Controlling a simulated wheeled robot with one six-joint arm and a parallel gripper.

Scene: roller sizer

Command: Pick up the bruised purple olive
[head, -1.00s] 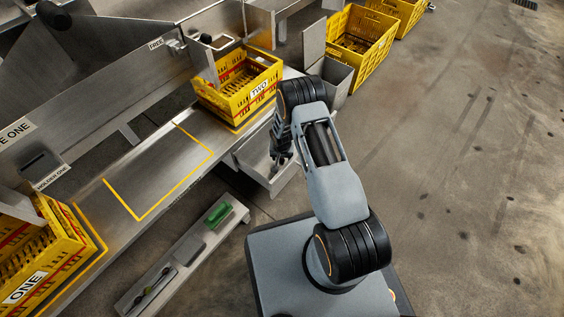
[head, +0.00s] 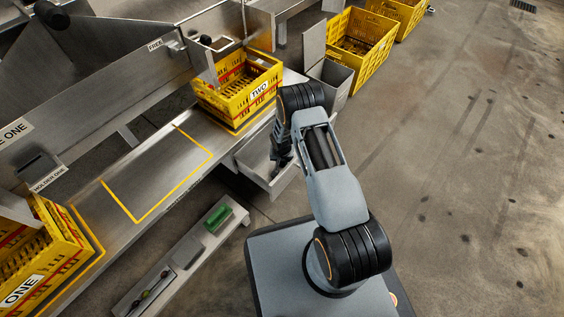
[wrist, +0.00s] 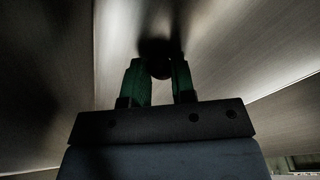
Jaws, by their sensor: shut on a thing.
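In the wrist view my gripper (wrist: 157,75) has its two green fingers closed on a small dark round thing, the olive (wrist: 158,68). The picture is too dark to show its purple colour or any bruise. Metal walls surround the fingers closely. In the head view my gripper (head: 279,163) points down into an open metal bin (head: 266,178) at the side of the bench. The olive cannot be seen there.
Yellow crate TWO (head: 236,104) stands on the bench beyond the bin, and crate ONE (head: 48,265) at the lower left. A yellow-outlined area (head: 155,175) between them is empty. A low shelf (head: 190,262) holds a green block (head: 219,217). A grey bin (head: 337,85) stands behind my arm.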

